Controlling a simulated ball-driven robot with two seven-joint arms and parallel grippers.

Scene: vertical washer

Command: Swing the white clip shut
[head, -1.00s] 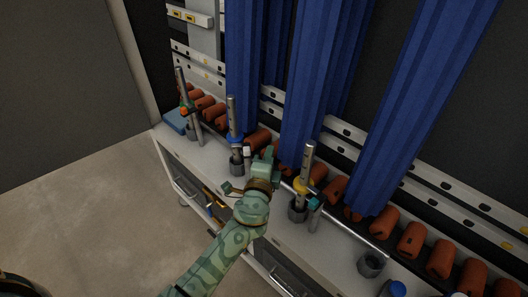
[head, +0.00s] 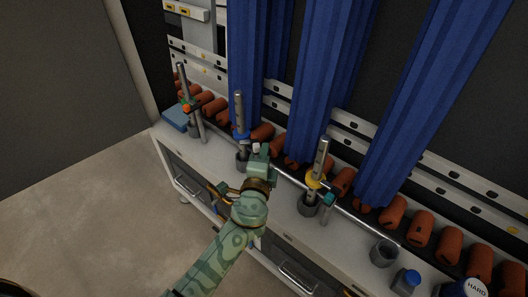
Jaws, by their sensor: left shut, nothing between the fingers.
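The white clip (head: 256,147) is a small pale piece just right of the post with the blue collar (head: 241,134). That post stands upright in a dark round holder on the bench. Whether the clip is swung open or shut is too small to tell. My left gripper (head: 261,158), in green camouflage, is shut and empty, with its tip close below the clip. I cannot tell whether they touch. The gripper hides the bench behind it. My right gripper is not in view.
A post with a yellow collar (head: 314,180) stands close right of my gripper, and one with an orange and green clamp (head: 187,106) stands further left. Blue pleated strips (head: 310,95) hang behind. Orange rollers (head: 392,210) line the bench's back. Open floor (head: 90,210) lies left.

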